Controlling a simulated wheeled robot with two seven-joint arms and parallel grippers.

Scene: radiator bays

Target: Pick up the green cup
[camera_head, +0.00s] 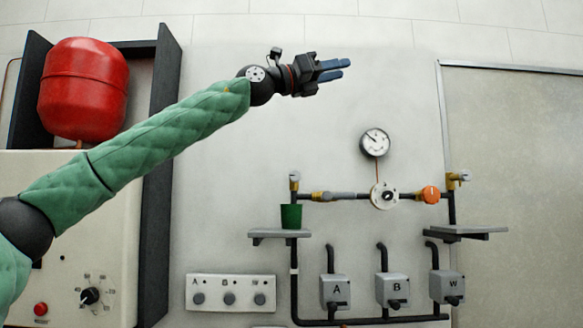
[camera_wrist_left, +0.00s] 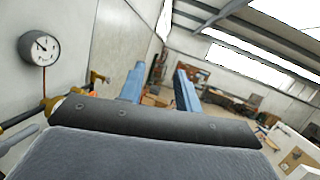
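The green cup (camera_head: 291,216) stands upright on a small grey shelf (camera_head: 266,236) below the pipework in the head view. My left gripper (camera_head: 340,70) is high in front of the wall, above and slightly right of the cup, well apart from it. Its two blue fingers point right. In the left wrist view the fingers (camera_wrist_left: 158,86) are spread with nothing between them. The cup does not show in the left wrist view. My right gripper is in neither view.
A pressure gauge (camera_head: 375,142) and a pipe with an orange knob (camera_head: 429,195) are right of the cup. A second shelf (camera_head: 468,232) is at the right. Grey boxes (camera_head: 336,291) and a switch panel (camera_head: 231,291) sit below. A red tank (camera_head: 84,88) is at the left.

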